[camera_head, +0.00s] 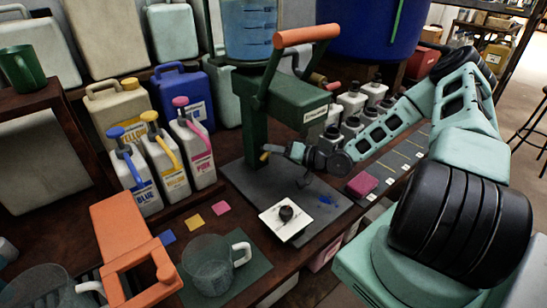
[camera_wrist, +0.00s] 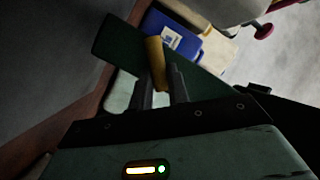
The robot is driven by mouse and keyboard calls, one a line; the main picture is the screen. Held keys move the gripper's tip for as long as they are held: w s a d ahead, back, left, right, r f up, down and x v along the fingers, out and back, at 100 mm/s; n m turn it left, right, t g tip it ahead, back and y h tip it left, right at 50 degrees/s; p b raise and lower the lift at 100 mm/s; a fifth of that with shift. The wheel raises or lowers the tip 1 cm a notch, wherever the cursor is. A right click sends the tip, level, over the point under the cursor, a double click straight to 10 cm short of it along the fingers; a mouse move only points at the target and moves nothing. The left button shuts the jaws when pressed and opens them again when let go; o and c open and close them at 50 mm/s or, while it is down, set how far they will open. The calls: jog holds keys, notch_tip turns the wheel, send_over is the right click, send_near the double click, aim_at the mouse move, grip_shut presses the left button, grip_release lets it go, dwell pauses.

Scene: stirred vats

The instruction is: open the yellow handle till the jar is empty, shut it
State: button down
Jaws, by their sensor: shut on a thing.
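The yellow handle (camera_head: 264,156) is a short yellow stub at the green stand's post, small in the head view. In the wrist view the yellow handle (camera_wrist: 155,50) stands between the two dark fingers. My gripper (camera_head: 275,150) is shut on it, and it also shows in the wrist view (camera_wrist: 161,72). A see-through jar (camera_head: 249,35) with blue-tinted contents and level marks sits above the stand, cut off by the picture's top edge. Its liquid level is hard to tell. The handle's inner end is partly hidden by the stand.
The green stand (camera_head: 257,133) carries an orange-gripped lever (camera_head: 307,35). A white tile (camera_head: 284,222) with a dark ball lies before it. A clear mug (camera_head: 208,265) stands on a green mat at front. Pump bottles (camera_head: 164,160) stand left; a pink block (camera_head: 362,185) lies right.

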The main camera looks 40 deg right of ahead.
jog(key=m+b, duration=0.1)
jog(key=m, duration=0.1)
jog(key=f+m+t+y+b, duration=0.1)
jog(key=m+b, duration=0.1)
jog(key=shift+d+f+t, duration=0.1)
jog(key=shift+d+t, duration=0.1)
jog(key=shift+t, duration=0.1)
jog(key=shift+f+m+t+b, duration=0.15)
jog(key=shift+m+t+b, duration=0.65)
jog(key=shift+m+b, duration=0.7)
jog(key=shift+m, duration=0.5)
jog(key=c, duration=1.3)
grip_release()
jog(key=shift+c, duration=0.2)
